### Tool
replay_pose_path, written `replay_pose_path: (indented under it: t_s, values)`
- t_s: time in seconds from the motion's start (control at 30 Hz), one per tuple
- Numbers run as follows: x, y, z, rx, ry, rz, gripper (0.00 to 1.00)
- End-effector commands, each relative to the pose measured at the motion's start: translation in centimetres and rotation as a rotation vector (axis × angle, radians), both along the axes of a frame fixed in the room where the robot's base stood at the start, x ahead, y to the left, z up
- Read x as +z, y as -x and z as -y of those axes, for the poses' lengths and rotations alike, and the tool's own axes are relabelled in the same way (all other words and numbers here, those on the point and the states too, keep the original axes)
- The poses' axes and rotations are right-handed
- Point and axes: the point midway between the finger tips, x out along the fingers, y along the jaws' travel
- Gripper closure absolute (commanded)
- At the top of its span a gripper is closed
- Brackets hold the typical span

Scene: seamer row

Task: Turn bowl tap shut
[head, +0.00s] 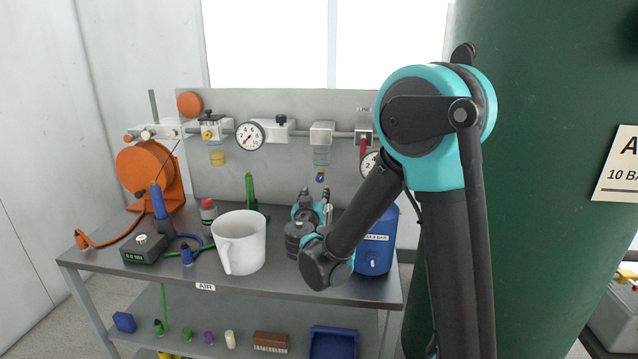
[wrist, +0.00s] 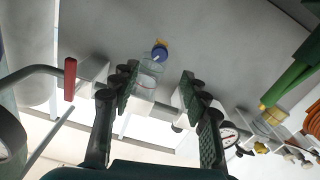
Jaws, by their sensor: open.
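The bowl tap (head: 320,177) is a small blue knob under a clear bowl (head: 321,156), which hangs from a grey block on the back panel. In the wrist view the tap (wrist: 160,52) shows blue with a yellow part, beyond the clear bowl (wrist: 150,73). My gripper (head: 325,197) points upward just below the tap, above the bench top. In the wrist view my gripper (wrist: 157,86) has its two dark fingers wide apart, and the bowl and tap appear in the gap between them. The fingers do not appear to touch the tap. The exact distance is hard to tell.
A second bowl with yellow liquid (head: 217,157), a gauge (head: 250,135) and a red lever (head: 363,148) are on the same pipe line. A white mug (head: 239,242) and blue container (head: 375,245) stand on the bench near my arm. A green tank (head: 540,180) fills the right.

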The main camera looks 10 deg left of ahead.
Motion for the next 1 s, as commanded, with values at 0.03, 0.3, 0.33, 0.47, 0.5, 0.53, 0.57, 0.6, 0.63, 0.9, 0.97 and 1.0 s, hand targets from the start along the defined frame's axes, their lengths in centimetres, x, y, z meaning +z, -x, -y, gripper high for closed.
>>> replay_pose_path:
  t_s: [0.03, 0.3, 0.33, 0.47, 0.5, 0.53, 0.57, 0.6, 0.63, 0.9, 0.97, 1.0]
  values:
    - [0.0, -1.1, 0.1, -0.003, 0.000, 0.000, 0.54]
    - [0.0, -6.1, 0.3, -0.002, 0.000, -0.001, 0.54]
    - [0.0, -6.5, 0.3, -0.002, 0.000, -0.001, 0.54]
    - [0.0, -7.9, 0.3, -0.001, 0.000, 0.000, 0.54]
    - [0.0, -8.2, 0.3, -0.001, 0.000, 0.000, 0.54]
    - [0.0, -8.4, 0.3, -0.001, 0.000, 0.000, 0.54]
    - [0.0, -8.5, 0.3, -0.001, 0.000, 0.000, 0.54]
    - [0.0, -8.7, 0.3, -0.001, 0.000, 0.000, 0.54]
    - [0.0, -8.8, 0.3, 0.000, 0.000, 0.000, 0.54]
    - [0.0, -8.9, 0.3, 0.000, 0.000, 0.000, 0.54]
    - [0.0, -8.9, 0.3, 0.000, 0.000, 0.000, 0.62]
    - [0.0, -8.8, 0.3, 0.000, 0.000, 0.000, 0.67]
